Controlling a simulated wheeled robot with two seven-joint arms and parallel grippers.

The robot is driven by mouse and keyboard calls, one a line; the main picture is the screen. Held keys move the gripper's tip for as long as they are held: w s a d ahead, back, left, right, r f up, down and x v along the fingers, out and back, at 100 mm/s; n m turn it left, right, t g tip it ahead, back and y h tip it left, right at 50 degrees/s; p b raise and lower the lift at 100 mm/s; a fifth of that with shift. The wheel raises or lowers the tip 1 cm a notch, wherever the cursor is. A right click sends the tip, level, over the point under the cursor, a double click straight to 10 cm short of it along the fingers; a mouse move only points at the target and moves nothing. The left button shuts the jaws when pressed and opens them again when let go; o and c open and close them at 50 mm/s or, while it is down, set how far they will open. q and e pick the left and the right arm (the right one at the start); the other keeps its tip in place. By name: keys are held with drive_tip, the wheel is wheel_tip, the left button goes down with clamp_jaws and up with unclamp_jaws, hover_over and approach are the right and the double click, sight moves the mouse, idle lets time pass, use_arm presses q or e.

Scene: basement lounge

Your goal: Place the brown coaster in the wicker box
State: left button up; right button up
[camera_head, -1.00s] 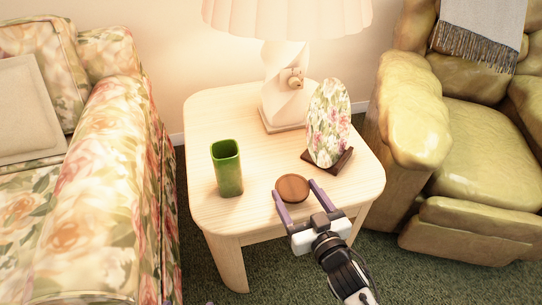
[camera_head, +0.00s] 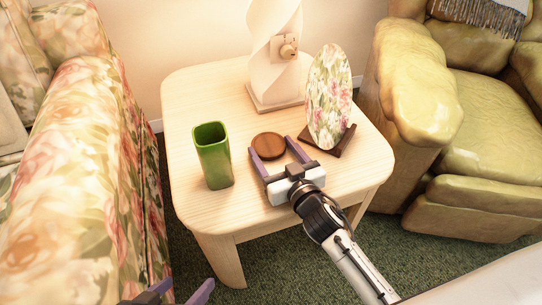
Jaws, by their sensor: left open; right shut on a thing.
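The brown coaster (camera_head: 267,146) is a round, dark wooden disc with a lighter rim. It lies between the purple fingers of my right gripper (camera_head: 271,147), which is shut on it over the side table. I cannot tell how far the coaster is above the tabletop. My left gripper (camera_head: 180,293) shows at the bottom edge, open and empty, low in front of the table and partly cut off. The wicker box is not in view.
The pale wooden side table (camera_head: 185,100) holds a green cup (camera_head: 213,157), a white twisted lamp (camera_head: 273,50) and a floral oval plate (camera_head: 329,98) on a dark stand (camera_head: 340,142), close right of the coaster. A floral sofa (camera_head: 85,170) and a yellow-green armchair (camera_head: 415,80) flank it.

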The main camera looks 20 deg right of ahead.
drive_tip(key=shift+f, duration=0.1)
drive_tip(key=shift+f, duration=0.15)
drive_tip(key=o, duration=1)
drive_tip(key=shift+o, duration=0.2)
